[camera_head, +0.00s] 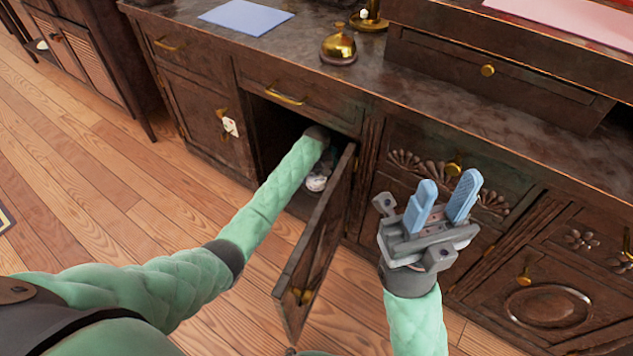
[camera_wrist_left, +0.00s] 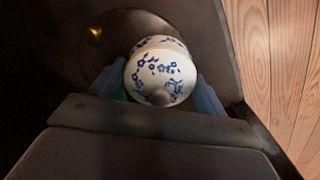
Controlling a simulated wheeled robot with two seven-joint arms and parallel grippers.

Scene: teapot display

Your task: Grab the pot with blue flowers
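The white pot with blue flowers (camera_wrist_left: 162,74) is inside the dark cabinet, seen in the left wrist view. The blue fingers of my left gripper (camera_wrist_left: 160,92) stand on either side of it, close to its sides. I cannot tell whether they press on it. In the head view my left arm reaches into the open cabinet, and its gripper is mostly hidden. A small white patch of the pot (camera_head: 317,183) shows below the wrist. My right gripper (camera_head: 443,193) is open and empty, with its fingers apart, in front of the cabinet fronts.
The open cabinet door (camera_head: 318,240) stands out between my two arms. A drawer with a brass handle (camera_head: 285,96) is above the opening. A golden pot (camera_head: 338,47) and a blue sheet (camera_head: 246,17) are on the countertop. The wooden floor at left is clear.

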